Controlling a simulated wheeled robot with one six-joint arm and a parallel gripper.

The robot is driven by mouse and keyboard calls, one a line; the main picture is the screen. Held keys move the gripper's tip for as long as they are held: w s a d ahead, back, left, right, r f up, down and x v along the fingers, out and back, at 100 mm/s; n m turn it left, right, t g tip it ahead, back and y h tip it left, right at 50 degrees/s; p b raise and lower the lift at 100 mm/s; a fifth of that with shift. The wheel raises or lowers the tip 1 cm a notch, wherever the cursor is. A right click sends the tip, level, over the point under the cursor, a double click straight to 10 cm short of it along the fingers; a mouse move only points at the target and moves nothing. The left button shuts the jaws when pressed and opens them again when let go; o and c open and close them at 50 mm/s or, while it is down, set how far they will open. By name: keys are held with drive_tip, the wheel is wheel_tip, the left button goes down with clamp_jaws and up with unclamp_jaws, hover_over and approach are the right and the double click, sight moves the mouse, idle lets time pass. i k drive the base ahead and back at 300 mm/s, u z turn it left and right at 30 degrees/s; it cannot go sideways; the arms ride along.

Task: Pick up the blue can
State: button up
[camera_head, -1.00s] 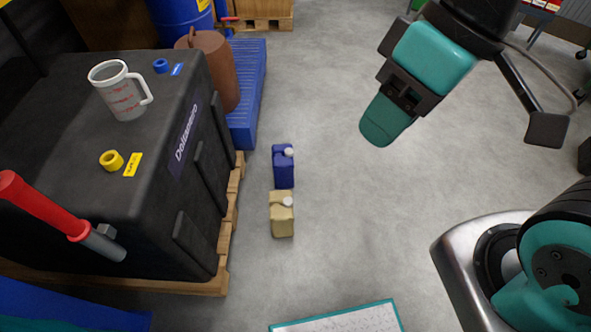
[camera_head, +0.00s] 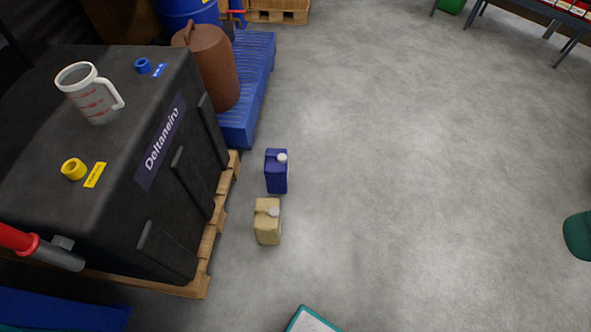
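The blue can (camera_head: 276,174) is a small upright jerrycan with a white cap, standing on the grey floor left of centre. A beige can (camera_head: 267,226) with a white cap stands just in front of it, close to it.
A black bin (camera_head: 185,235) on a wooden pallet (camera_head: 214,235) stands left of the cans, with a measuring jug (camera_head: 92,95) on top. A blue spill pallet (camera_head: 240,125) with a brown canister (camera_head: 207,65) lies behind.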

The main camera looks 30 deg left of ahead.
sight(276, 163)
drive_tip(key=i, duration=1.35)
drive_tip(key=u, duration=2)
drive_tip(key=i, duration=0.5)
drive_tip(key=u, duration=0.05)
